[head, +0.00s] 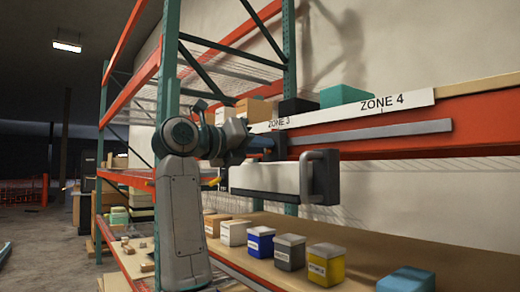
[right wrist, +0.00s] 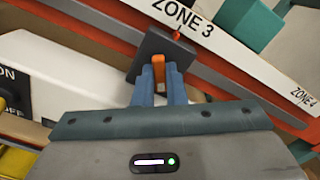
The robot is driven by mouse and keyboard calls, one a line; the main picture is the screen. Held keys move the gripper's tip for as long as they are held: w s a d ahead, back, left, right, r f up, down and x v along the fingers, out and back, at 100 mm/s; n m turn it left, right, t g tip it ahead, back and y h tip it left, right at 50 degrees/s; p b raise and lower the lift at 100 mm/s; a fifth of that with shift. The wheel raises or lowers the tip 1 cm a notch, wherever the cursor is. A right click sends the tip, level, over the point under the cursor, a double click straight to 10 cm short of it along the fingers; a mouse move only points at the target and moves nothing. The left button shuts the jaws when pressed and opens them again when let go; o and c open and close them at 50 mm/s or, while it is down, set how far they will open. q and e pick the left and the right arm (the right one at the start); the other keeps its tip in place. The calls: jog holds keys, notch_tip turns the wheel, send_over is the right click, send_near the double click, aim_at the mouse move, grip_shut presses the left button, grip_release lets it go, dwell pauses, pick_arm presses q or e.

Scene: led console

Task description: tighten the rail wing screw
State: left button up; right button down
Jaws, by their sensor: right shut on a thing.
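My right gripper (right wrist: 160,88) is shut on the orange wing screw (right wrist: 158,73), its two blue fingers on either side of it in the right wrist view. The screw stands against a dark clamp plate (right wrist: 138,47) at the grey rail (head: 405,129). In the head view my right gripper (head: 268,143) reaches the rail's left part, and the screw is too small or hidden there. The white console (head: 262,178) with dark ends and a handle is below the gripper; it also shows in the right wrist view (right wrist: 75,80). My left gripper is not in view.
An orange shelf beam (head: 365,140) with a white ZONE 3 and ZONE 4 label strip (head: 350,107) runs behind the rail. Blue, grey and yellow boxes (head: 291,252) stand on the lower shelf. A teal box (head: 344,95) is above the strip.

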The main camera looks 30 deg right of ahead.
jog(key=m, duration=0.3)
jog(key=shift+m, duration=0.3)
jog(key=m, duration=0.3)
jog(key=shift+f+m+b, duration=0.1)
jog(key=shift+m+b, duration=0.2)
jog(key=shift+b, duration=0.05)
jog(key=m, duration=0.6)
jog(key=shift+m, duration=0.3)
jog(key=c, duration=1.5)
grip_release()
jog(key=shift+a, duration=0.1)
jog(key=shift+o, duration=0.2)
jog(key=shift+a, duration=0.1)
